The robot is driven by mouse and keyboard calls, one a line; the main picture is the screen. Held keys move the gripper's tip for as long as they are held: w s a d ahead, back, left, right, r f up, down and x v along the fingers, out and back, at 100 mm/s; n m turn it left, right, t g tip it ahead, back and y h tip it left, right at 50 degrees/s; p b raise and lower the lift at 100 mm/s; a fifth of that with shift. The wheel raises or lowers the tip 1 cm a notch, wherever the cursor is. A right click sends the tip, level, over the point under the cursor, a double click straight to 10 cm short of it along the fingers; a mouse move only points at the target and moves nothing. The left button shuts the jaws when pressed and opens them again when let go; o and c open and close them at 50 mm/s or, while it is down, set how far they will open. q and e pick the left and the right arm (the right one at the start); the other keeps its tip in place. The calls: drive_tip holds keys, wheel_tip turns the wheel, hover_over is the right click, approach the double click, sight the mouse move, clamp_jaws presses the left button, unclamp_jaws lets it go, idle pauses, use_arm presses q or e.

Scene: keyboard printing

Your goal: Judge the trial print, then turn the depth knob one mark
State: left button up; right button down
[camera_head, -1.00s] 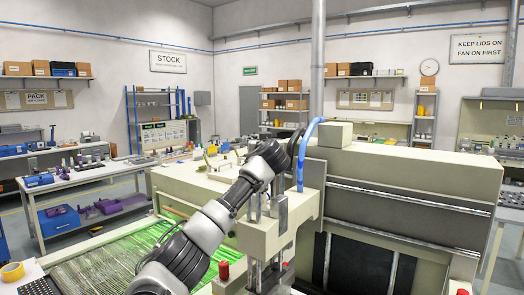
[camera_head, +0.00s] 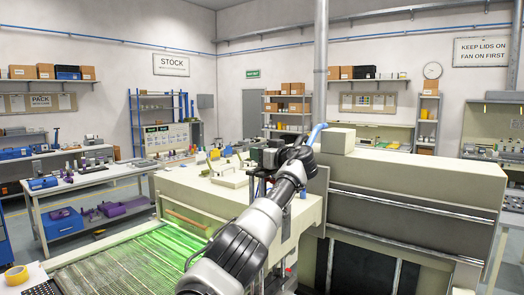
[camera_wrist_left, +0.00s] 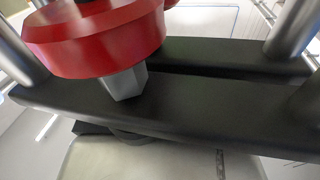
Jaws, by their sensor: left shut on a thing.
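My left arm comes up from the bottom middle of the head view, in front of the cream machine (camera_head: 185,188). Its gripper (camera_head: 262,172) is at the machine's upright head, small and partly hidden among dark parts. In the left wrist view a red round knob (camera_wrist_left: 95,42) fills the upper left, very close. It sits above a grey hex piece (camera_wrist_left: 125,83) on a black slotted bar (camera_wrist_left: 190,110). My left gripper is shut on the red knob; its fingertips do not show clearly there. I cannot make out a trial print. My right gripper is not in view.
A green-lit mesh belt (camera_head: 130,262) runs at lower left. A roll of yellow tape (camera_head: 16,276) lies by the left edge. A long cream housing (camera_head: 420,190) blocks the right. Steel posts (camera_wrist_left: 292,28) flank the bar.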

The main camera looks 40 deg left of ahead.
use_arm(q)
drive_tip(key=shift+r, duration=0.1)
idle(0.3)
drive_tip(key=o, duration=0.9)
drive_tip(key=shift+o, duration=0.2)
drive_tip(key=shift+d, duration=0.2)
drive_tip(key=s+d+b, duration=0.1)
drive_tip(key=d+b, duration=0.6)
drive_tip(key=d, duration=0.3)
drive_tip(key=shift+d, duration=0.25)
drive_tip(key=shift+s, duration=0.1)
